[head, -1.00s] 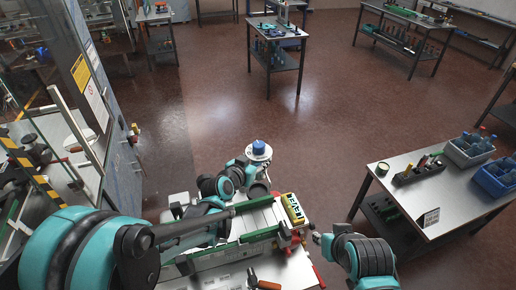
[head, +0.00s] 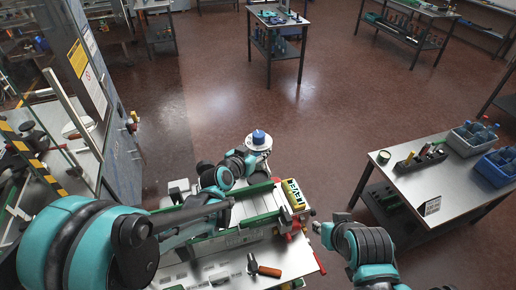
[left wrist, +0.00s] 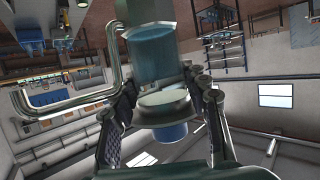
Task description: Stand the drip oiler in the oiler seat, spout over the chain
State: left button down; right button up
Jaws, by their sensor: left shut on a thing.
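The drip oiler (left wrist: 153,62) shows in the left wrist view as a blue-filled clear cylinder with a pale ring, a blue end and bent chrome tubes (left wrist: 75,92) at its left. My left gripper (left wrist: 165,103) is shut around it near the ring. In the head view the blue cap and white disc (head: 258,141) of the oiler stand up at the far end of my left arm, beyond the bench. My left gripper (head: 252,158) is small and partly hidden there. My right gripper (head: 318,229) is right of the bench; its fingers are unclear. I cannot pick out the oiler seat or the chain.
The machine bench (head: 215,272) has green rails (head: 255,220), a yellow block (head: 292,194), red fittings and a hammer (head: 263,268). Glass guarding (head: 75,125) is at left.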

aim_at(258, 166)
pick_arm(q)
jog(key=shift+f+b, duration=3.35)
jog(key=shift+f, duration=0.55)
jog(key=shift+s+f+b, duration=0.15)
jog(key=shift+f+b, duration=0.2)
jog(key=shift+b, duration=0.15)
jog(key=c, duration=0.7)
grip_release()
jog(key=shift+r, duration=0.1)
jog(key=shift+s+a+r, duration=0.15)
jog(key=shift+s+a, duration=0.05)
jog(key=shift+s, duration=0.1)
jog(key=v, duration=1.1)
jog(key=shift+s, duration=0.2)
